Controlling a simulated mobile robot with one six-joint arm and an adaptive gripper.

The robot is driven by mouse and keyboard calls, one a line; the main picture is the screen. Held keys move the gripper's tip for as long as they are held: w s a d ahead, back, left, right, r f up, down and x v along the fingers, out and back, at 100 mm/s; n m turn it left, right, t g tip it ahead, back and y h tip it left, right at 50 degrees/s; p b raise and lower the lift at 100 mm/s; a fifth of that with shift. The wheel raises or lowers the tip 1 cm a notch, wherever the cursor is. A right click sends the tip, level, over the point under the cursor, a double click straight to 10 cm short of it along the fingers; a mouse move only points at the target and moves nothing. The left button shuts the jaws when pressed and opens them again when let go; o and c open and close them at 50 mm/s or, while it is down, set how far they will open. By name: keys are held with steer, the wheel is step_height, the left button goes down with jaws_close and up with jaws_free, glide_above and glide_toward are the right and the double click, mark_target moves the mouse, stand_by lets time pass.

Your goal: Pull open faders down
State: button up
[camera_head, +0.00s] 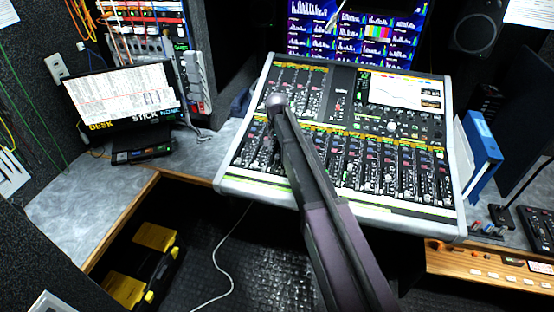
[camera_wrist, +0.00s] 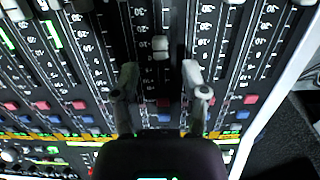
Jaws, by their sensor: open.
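The mixing console (camera_head: 226,188) stands tilted on the desk, with rows of fader strips along its face. In the wrist view a pale grey fader cap (camera_wrist: 160,47) sits in its slot, just beyond and between the fingertips. Other caps show along the top edge, one at the upper left (camera_wrist: 16,9). My gripper (camera_wrist: 160,78) is open, its two fingers apart over the panel with nothing seen between them. Whether the fingertips touch the panel I cannot tell. In the head view my arm crosses the console and hides part of its left strips; the fingers cannot be made out there.
Screens (camera_head: 352,38) stand behind the console. A small monitor (camera_head: 122,93) is on the left desk. Blue binders (camera_head: 482,150) stand close to the console's right side. Yellow-lidded cases (camera_head: 145,255) lie below the desk, and a white cable (camera_head: 225,265) runs over the floor.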

mark_target(277, 156)
steer(key=shift+f+b, duration=1.6)
steer(key=shift+f, duration=0.3)
steer(key=shift+c, duration=0.2)
jaws_close()
